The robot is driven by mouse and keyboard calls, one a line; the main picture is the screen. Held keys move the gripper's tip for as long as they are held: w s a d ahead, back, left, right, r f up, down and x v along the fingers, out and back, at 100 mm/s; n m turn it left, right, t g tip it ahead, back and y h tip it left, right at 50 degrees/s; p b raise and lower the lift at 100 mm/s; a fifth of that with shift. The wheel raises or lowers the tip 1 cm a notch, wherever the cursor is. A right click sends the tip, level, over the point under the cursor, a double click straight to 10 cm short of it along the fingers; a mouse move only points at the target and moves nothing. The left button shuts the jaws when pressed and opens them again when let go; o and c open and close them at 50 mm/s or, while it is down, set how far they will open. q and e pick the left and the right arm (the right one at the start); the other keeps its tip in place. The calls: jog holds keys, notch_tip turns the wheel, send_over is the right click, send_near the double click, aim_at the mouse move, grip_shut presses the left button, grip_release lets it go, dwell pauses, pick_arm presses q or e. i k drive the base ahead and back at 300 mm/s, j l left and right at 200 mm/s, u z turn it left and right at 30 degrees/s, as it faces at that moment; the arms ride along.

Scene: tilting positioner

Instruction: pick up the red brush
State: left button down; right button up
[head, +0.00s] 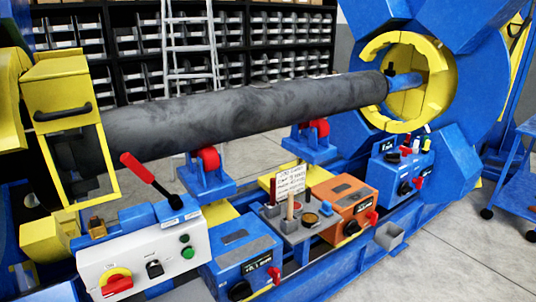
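Neither of my grippers shows in the head view. A small grey tool tray (284,228) sits low in the middle of the machine, between a blue box and an orange box. Round pots with dark contents (310,218) are in the tray next to the handles. No bristles can be made out.
A long dark cylinder (240,112) spans above the tray, resting on red rollers (208,158). A red lever (148,178) rises from the white control box (145,262). A paper note (291,180) stands behind the tray. Grey floor (440,265) is clear at lower right.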

aim_at(272, 180)
jog(key=u, duration=0.4)
jog(key=i+l+u, duration=0.1)
jog(key=u, duration=0.3)
jog(key=l+u, duration=0.2)
jog(key=u, duration=0.2)
jog(key=l+u, duration=0.45)
jog(key=l, duration=0.45)
jog(key=l+u, duration=0.5)
jog(key=l, duration=0.45)
jog(key=k+l, duration=0.1)
jog(key=l, duration=0.85)
jog(key=k+l, duration=0.15)
jog(key=l, duration=0.35)
jog(key=l+u, duration=0.1)
jog(key=l, duration=0.4)
jog(key=k+l, duration=0.15)
jog(key=l, duration=0.35)
